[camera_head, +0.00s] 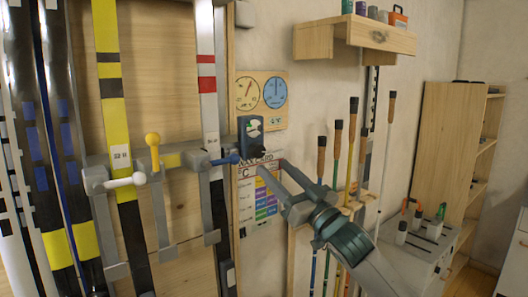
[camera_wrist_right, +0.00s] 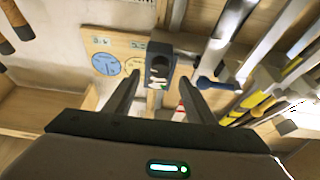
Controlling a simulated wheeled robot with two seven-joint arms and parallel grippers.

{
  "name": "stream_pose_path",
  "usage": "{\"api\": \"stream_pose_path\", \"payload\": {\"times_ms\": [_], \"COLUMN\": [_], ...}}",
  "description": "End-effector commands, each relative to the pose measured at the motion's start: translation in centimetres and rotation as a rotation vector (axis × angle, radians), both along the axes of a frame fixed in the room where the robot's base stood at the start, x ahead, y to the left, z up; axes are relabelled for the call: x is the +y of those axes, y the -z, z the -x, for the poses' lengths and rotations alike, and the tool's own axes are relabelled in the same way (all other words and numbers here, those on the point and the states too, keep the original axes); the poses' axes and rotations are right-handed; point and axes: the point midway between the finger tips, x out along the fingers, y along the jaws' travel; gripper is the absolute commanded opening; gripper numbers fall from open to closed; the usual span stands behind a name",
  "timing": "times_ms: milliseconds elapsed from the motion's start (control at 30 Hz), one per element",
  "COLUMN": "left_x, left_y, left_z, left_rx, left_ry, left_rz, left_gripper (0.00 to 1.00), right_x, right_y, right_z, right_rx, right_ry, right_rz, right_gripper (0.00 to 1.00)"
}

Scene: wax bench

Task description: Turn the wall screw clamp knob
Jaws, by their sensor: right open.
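A grey wall clamp (camera_head: 171,160) holds skis upright against a wooden panel. It carries a blue knob (camera_head: 226,160), an upright yellow knob (camera_head: 153,140) and a white knob (camera_head: 125,180); which one is the screw knob I cannot tell. My right gripper (camera_head: 270,166) is open and empty, to the right of the blue knob and apart from it, pointing at the wall. In the right wrist view the blue knob (camera_wrist_right: 207,84) lies just right of the open fingers (camera_wrist_right: 160,78), with the yellow knob (camera_wrist_right: 254,99) farther right. My left gripper is not in view.
A dark blue device (camera_head: 250,136) is mounted above the gripper; in the wrist view it shows between the fingers. A gauge board (camera_head: 262,98) and a chart (camera_head: 256,196) hang behind. Several cork-handled poles (camera_head: 338,140) stand right, under a wooden shelf (camera_head: 355,38).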

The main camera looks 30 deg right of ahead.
Motion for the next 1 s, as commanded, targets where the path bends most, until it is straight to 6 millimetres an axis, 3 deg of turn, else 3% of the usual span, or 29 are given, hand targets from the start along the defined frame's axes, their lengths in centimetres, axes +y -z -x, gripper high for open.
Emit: {"api": "stream_pose_path", "payload": {"times_ms": [100, 333, 800, 833, 1000], "left_x": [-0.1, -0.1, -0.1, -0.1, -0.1], "left_y": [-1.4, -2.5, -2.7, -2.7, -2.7], "left_z": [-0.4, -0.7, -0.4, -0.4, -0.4], "left_rx": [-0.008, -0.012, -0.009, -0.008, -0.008], "left_ry": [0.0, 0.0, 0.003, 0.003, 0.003], "left_rz": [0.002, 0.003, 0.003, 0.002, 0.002], "left_gripper": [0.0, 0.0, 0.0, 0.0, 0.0], "right_x": [0.1, 0.3, 0.5, 0.5, 0.5], "right_y": [-1.3, -2.2, -2.3, -2.3, -2.3], "right_z": [-2.0, -4.7, -5.7, -5.7, -5.7], "right_rx": [-0.003, -0.001, 0.0, 0.0, 0.0], "right_ry": [0.001, 0.0, 0.0, 0.0, 0.0], "right_rz": [-0.002, -0.002, 0.0, 0.0, 0.0], "right_gripper": [0.5, 0.5, 0.5, 0.48, 0.09]}}
